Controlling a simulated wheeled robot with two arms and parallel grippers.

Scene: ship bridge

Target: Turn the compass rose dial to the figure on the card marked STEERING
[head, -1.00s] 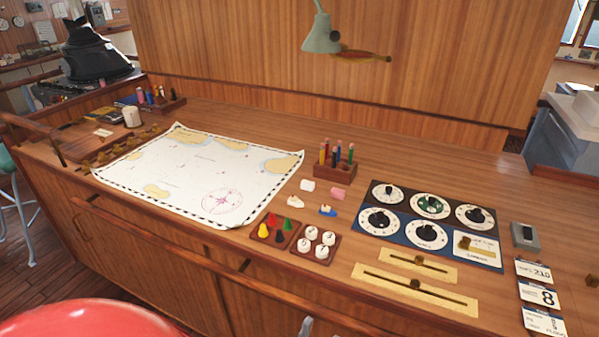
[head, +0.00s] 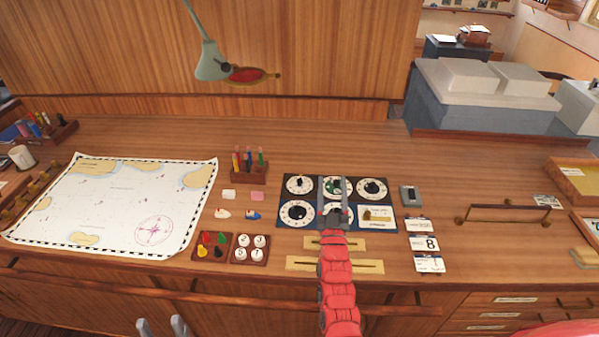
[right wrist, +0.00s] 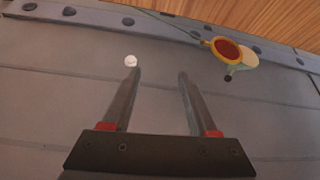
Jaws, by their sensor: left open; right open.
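The dial panel (head: 388,229) lies on the desk with several round dials. I cannot tell which dial is the compass rose. My right gripper (head: 334,181) is open and empty in front of the panel; its spread fingers also show in the right wrist view (right wrist: 155,75). My left gripper (head: 161,326) is open and empty at the bottom edge, before the desk front. Several cards lie right of the panel; the middle card (head: 424,243) reads 8. Their small writing is unreadable.
A lamp (head: 212,62) hangs above the desk; it shows in the right wrist view (right wrist: 229,51). A chart (head: 120,200), peg trays (head: 250,249) and a pencil block (head: 249,172) lie left. Two brass slider plates (head: 300,264) lie before the panel.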

